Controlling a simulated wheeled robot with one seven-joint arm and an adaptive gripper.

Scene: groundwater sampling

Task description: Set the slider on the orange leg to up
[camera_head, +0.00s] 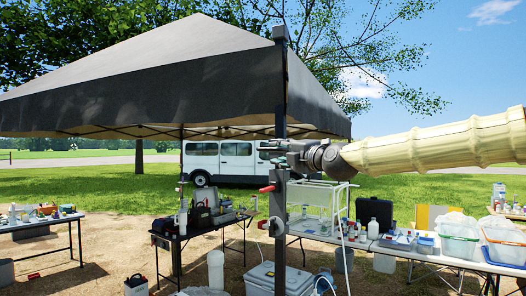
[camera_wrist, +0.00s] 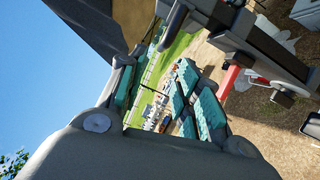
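A dark canopy leg (camera_head: 281,110) stands upright in the middle of the head view. A dark collar (camera_head: 279,178) sits on it with a red lever (camera_head: 267,189) sticking out to the left; I cannot tell which is the slider. Lower down is another fitting with a red end (camera_head: 262,225). No leg looks orange overall. My gripper (camera_head: 272,149) is above the red lever, beside or in front of the leg; contact is unclear. In the wrist view, my gripper (camera_wrist: 155,90) has its teal pads apart with nothing between them. The red part (camera_wrist: 229,79) shows to their right.
The black canopy (camera_head: 150,85) spreads left of the leg. A black table with equipment (camera_head: 205,225) stands behind it at lower left. A cooler (camera_head: 280,279) sits on the ground near its foot. Tables with bins (camera_head: 459,247) fill the right. A white van (camera_head: 225,160) is behind.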

